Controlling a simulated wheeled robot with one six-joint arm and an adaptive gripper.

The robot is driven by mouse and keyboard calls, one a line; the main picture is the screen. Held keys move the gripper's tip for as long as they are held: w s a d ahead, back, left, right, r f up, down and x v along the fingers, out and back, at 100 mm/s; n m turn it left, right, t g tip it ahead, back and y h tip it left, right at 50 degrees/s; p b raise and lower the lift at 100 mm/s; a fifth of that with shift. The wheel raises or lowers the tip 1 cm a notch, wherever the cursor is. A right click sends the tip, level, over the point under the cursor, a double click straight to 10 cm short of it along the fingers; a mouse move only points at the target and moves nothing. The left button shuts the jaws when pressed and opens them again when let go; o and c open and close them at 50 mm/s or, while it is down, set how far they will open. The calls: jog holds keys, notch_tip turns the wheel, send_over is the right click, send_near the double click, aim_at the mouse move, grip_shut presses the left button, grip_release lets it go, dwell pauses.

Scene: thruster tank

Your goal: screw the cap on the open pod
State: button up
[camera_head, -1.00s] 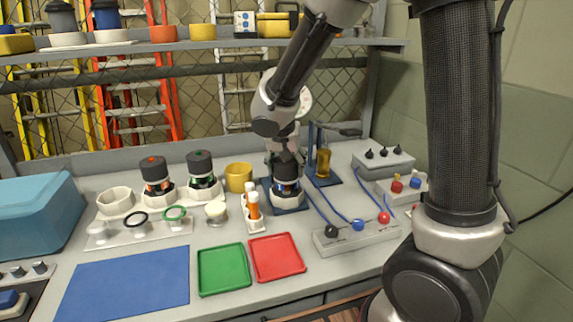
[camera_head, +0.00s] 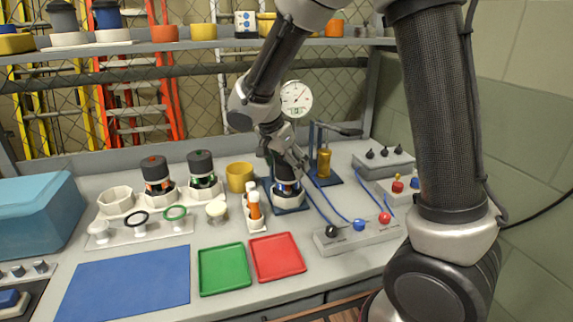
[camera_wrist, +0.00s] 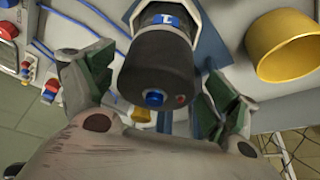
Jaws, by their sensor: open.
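A pod (camera_head: 287,196) stands upright in a white holder on a small blue stand, with a dark cap (camera_wrist: 150,60) on top. In the wrist view the cap has a blue button and a small red dot on its top, and a blue label shows beyond. My gripper (camera_head: 288,165) is at the cap in the head view and hides part of it. In the wrist view my gripper (camera_wrist: 155,90) is open, one finger on each side of the cap, with a gap showing at the right finger. I cannot tell how tightly the cap sits.
Two capped pods (camera_head: 155,174) (camera_head: 203,170) stand to the left, near a yellow cup (camera_head: 240,177). Orange-and-white tubes (camera_head: 254,207) stand close left. A switch box (camera_head: 357,234) with blue cables and a post stand (camera_head: 318,150) are close right. Green (camera_head: 224,268) and red (camera_head: 277,256) trays lie in front.

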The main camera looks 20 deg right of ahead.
jog(key=v, duration=1.2)
jog(key=s+d+r+n+t+y, duration=0.2)
jog(key=s+d+n, duration=0.9)
jog(key=s+d, duration=0.8)
jog(key=s+y, duration=0.1)
jog(key=s, duration=0.3)
jog(key=shift+n+y, duration=0.4)
